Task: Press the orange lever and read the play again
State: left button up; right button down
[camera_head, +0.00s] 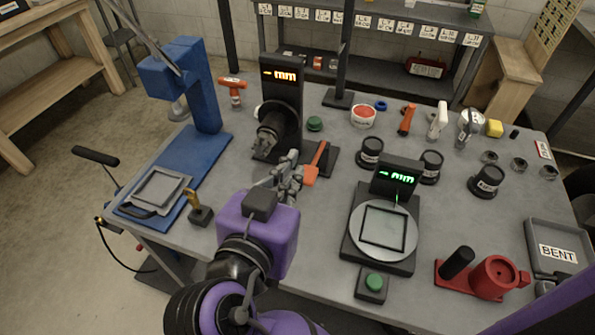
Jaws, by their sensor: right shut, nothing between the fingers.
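The orange lever (319,156) slants up from a dark base, its wide orange end nearest me. It belongs beside a black gauge stand (283,100) whose display (286,75) glows orange with a dash and "mm"; no clear digits show. A grey metal jawed part sits at the front of this stand. My right gripper (291,160) is shut and empty, just left of the lever's wide end. I cannot tell whether the fingers touch the lever. My left gripper is not in view.
A second gauge with a green display (397,176) stands right, a square frame (384,228) on its round plate. A blue press (196,90) stands left. Black weights, a red fixture (484,277) and a BENT tray (556,252) are on the right.

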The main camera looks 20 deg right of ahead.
send_over(307, 181)
jog(key=shift+w+d+f+p, duration=0.1)
jog(key=shift+f+p, duration=0.3)
jog(key=shift+f, duration=0.5)
notch_tip(307, 181, down, 3)
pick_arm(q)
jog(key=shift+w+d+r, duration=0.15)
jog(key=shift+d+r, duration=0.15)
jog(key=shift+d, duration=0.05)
pick_arm(e)
jog(key=shift+f, duration=0.65)
